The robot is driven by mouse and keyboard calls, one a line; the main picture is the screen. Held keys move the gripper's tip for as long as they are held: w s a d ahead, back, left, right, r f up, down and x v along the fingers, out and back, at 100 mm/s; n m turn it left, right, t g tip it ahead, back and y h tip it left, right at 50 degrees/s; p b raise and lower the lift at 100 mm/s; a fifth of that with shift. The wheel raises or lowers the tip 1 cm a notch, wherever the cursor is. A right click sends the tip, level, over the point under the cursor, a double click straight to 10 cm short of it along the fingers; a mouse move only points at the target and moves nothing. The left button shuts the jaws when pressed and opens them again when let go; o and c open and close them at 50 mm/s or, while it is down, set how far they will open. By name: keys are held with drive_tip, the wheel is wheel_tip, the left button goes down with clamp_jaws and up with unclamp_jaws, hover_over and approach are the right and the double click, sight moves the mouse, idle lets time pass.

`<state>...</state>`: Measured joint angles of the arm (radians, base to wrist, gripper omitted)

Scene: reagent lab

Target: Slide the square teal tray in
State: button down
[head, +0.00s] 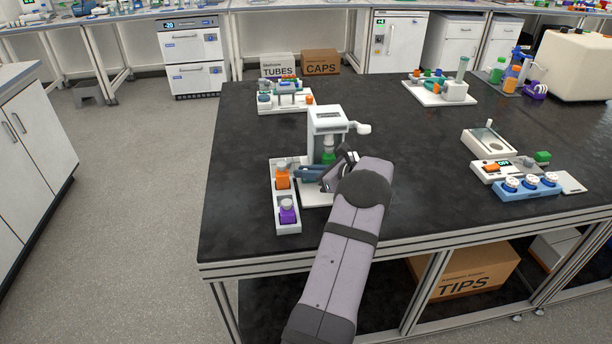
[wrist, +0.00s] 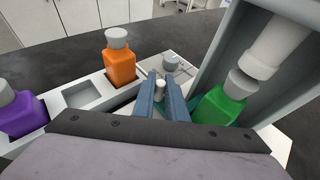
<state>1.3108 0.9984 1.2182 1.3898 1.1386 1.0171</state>
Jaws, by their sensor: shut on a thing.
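My gripper (head: 309,173) reaches in at the front of a white press-like stand (head: 328,122). In the wrist view its two blue fingers (wrist: 160,92) are shut on a small pale knob (wrist: 160,86). A green bottle (wrist: 219,106) with a grey cap stands inside the stand, just right of my fingers, under a pale nozzle (wrist: 275,45). It also shows in the head view (head: 328,157).
A white rack (head: 289,226) left of the stand holds an orange bottle (head: 282,180) and a purple bottle (head: 288,214), with an empty square pocket between them. A grey knob (wrist: 171,62) stands just beyond my fingers.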

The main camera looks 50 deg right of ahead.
drive_tip(key=shift+w+d, duration=0.35)
drive_tip(key=shift+d, duration=0.1)
drive_tip(key=shift+w+d+r, duration=0.1)
drive_tip(key=shift+r, duration=0.1)
drive_tip(key=c, duration=2)
unclamp_jaws()
drive_tip(key=shift+c, duration=0.2)
drive_tip(key=shift+w+d, duration=0.1)
drive_tip(key=shift+b+v, duration=0.65)
drive_tip(key=shift+v, duration=3)
